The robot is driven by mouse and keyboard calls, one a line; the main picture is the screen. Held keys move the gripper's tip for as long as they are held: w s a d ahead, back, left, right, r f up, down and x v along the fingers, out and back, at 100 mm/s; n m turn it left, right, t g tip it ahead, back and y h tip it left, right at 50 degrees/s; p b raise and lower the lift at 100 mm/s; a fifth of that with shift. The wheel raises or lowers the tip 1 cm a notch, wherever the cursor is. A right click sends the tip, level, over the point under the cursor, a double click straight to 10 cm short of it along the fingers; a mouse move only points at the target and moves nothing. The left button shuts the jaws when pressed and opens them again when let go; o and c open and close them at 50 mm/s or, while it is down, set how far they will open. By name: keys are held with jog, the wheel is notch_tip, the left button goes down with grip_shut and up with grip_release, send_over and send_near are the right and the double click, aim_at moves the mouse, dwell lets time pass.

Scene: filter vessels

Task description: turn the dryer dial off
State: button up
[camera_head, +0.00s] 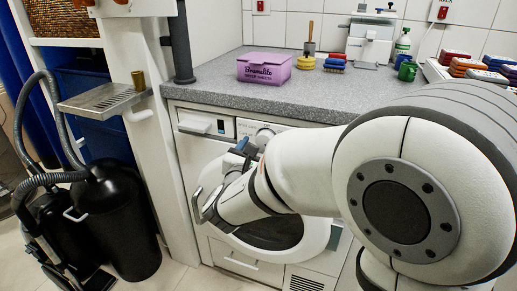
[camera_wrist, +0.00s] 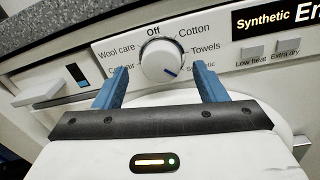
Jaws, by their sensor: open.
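The dryer dial (camera_wrist: 161,61) is a round white knob on the dryer's white front panel. Its blue mark points to the lower right, toward a partly hidden label that seems to read Synthetic, below Towels. Off is printed straight above the dial. My gripper (camera_wrist: 164,74) is open, with one blue finger to the lower left of the dial and one to its lower right. Nothing is between the fingers except the view of the dial; I cannot tell whether they touch it. In the head view my gripper (camera_head: 243,147) is in front of the dryer (camera_head: 217,258), and the dial is mostly hidden.
A display (camera_wrist: 285,20) reading Synthetic and two buttons (camera_wrist: 252,53) sit right of the dial. A drawer handle (camera_wrist: 52,92) juts out at left. The grey counter (camera_head: 290,98) above holds a purple box (camera_head: 264,69). A black vacuum (camera_head: 118,215) stands on the floor at left.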

aim_at(265, 140)
jog(key=shift+x, duration=1.2)
